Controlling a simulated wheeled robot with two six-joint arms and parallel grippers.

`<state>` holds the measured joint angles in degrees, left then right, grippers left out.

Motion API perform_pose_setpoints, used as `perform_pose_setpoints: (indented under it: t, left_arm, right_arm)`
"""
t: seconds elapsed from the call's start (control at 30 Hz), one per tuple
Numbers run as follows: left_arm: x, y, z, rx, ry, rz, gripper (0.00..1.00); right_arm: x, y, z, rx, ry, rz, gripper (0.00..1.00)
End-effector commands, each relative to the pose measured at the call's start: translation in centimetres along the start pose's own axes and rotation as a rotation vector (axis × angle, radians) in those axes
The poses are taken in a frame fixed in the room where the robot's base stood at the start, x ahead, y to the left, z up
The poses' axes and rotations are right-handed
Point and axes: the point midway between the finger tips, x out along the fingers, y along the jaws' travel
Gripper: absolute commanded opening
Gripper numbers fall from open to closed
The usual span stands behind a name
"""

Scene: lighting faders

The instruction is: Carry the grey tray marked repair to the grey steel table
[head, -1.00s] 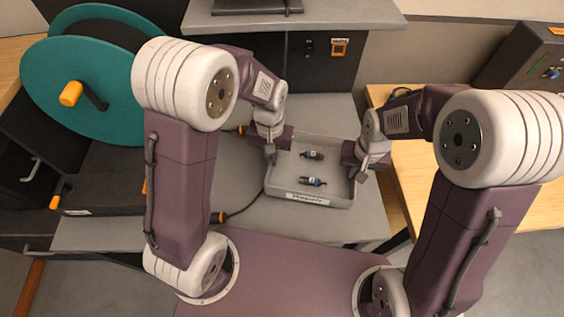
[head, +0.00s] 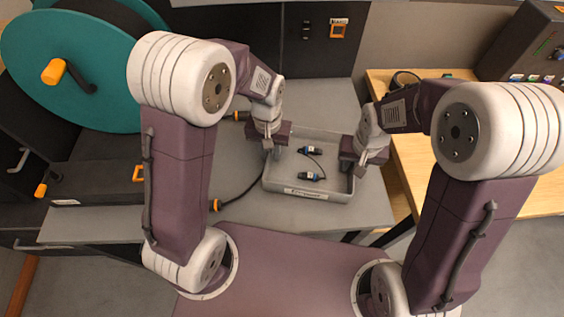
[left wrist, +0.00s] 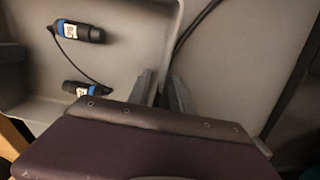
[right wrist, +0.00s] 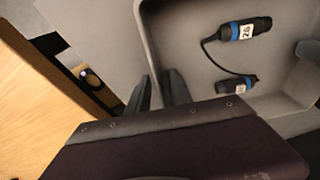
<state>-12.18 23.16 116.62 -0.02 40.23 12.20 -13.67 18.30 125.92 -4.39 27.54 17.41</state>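A shallow grey tray (head: 290,176) is between my grippers over a grey bench top (head: 225,190). Its front label is too small to read surely. Two black-and-blue connectors (head: 310,151) joined by a thin cable lie in it. They also show in the left wrist view (left wrist: 78,31) and the right wrist view (right wrist: 245,29). My left gripper (head: 269,148) is shut on the tray's left wall, one finger inside and one outside. My right gripper (head: 360,167) is shut on the right wall likewise. I cannot tell whether the tray is clear of the bench top, nor whether this bench is the steel table.
A large teal reel (head: 68,78) with an orange knob stands at left. A black cable (head: 240,197) runs on the bench left of the tray. A wooden table (head: 435,165) adjoins at right, with a dark control box (head: 530,45) behind it.

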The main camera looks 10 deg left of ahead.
Motion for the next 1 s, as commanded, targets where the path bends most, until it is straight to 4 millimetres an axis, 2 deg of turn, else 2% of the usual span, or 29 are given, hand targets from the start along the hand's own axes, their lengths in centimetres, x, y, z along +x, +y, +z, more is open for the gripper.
perform_pose_setpoints:
  t: [0.33, 0.47, 0.7, 0.83, 1.0]
  left_arm:
    - [-0.8, 0.0, -0.1, 0.000, 0.004, 0.001, 0.26]
    - [-3.4, 0.1, -0.1, 0.000, 0.008, 0.002, 0.26]
    - [-9.4, 0.0, -0.1, 0.000, 0.007, 0.001, 0.26]
    - [-11.4, 0.0, 0.0, 0.000, 0.005, 0.001, 0.26]
    - [-12.2, 0.0, 0.1, 0.000, 0.001, 0.000, 0.26]
  right_arm:
    - [-0.1, 0.0, 0.0, 0.000, 0.001, 0.000, 0.26]
    - [-0.1, 0.0, 0.0, 0.000, 0.001, 0.000, 0.26]
    - [-0.1, 0.0, 0.0, 0.000, 0.001, 0.000, 0.26]
    - [-0.1, 0.0, 0.0, 0.000, 0.001, 0.000, 0.26]
    - [-0.1, 0.0, 0.0, 0.000, 0.001, 0.000, 0.26]
